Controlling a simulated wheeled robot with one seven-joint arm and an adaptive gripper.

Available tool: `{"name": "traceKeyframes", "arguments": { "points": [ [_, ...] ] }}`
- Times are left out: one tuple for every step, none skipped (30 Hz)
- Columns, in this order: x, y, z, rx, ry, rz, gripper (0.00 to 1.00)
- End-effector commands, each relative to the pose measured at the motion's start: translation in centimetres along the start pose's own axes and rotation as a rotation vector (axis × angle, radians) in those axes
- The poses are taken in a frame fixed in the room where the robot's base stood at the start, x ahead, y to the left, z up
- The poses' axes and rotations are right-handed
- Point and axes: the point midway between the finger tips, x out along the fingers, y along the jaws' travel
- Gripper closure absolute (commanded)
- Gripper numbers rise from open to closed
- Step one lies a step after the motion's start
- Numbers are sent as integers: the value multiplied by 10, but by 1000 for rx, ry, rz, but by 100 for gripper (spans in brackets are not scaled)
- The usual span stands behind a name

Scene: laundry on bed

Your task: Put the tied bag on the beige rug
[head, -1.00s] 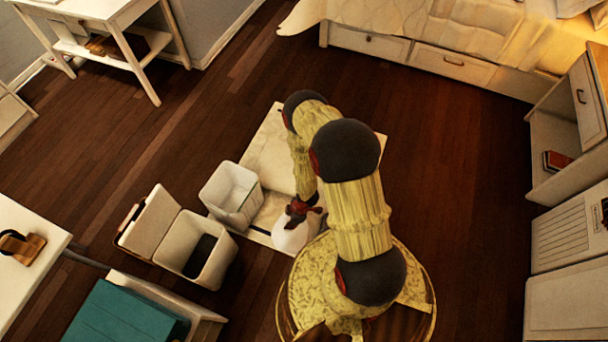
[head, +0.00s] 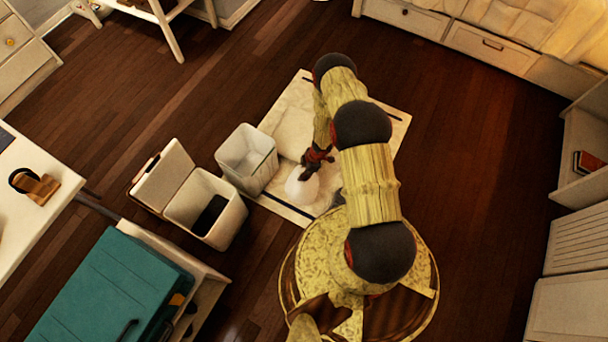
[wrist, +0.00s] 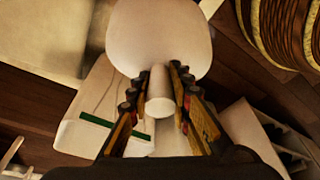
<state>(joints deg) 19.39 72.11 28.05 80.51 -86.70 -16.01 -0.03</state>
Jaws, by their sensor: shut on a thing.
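The tied bag (head: 302,186) is white and round, with a narrow neck. My gripper (head: 311,165) is shut on that neck, and the bag hangs below it in the head view. The bag also fills the top middle of the wrist view (wrist: 160,42), with its neck between my fingers (wrist: 158,92). The beige rug (head: 294,104) has dark stripes at its ends and lies on the wooden floor. The bag appears over the rug's near part. I cannot tell whether it touches the rug. My arm hides part of the rug.
An open white bin (head: 248,160) stands at the rug's left edge, partly over it. A lidded bin (head: 206,208), its lid open, stands further left. A teal box (head: 105,295) is at lower left. Bare floor (head: 470,150) lies right of the rug.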

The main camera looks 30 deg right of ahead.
Motion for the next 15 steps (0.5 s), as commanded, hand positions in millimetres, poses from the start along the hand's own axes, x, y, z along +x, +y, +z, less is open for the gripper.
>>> {"name": "traceKeyframes", "arguments": {
  "points": [
    [10,8,5,-1,1,2,100],
    [14,10,7,1,1,2,100],
    [17,15,9,0,1,3,100],
    [20,17,10,0,1,3,100],
    [22,20,11,0,1,4,100],
    [24,22,12,-1,1,3,100],
    [26,24,13,0,1,4,100],
    [26,25,14,1,1,3,100],
    [27,26,14,0,1,3,100],
    [28,26,14,-1,1,2,100],
    [28,27,15,0,1,3,100],
    [30,28,16,1,1,3,100],
    [31,30,16,1,1,4,100],
    [33,32,17,0,1,4,100],
    [38,32,19,0,1,2,100]
  ]
}}
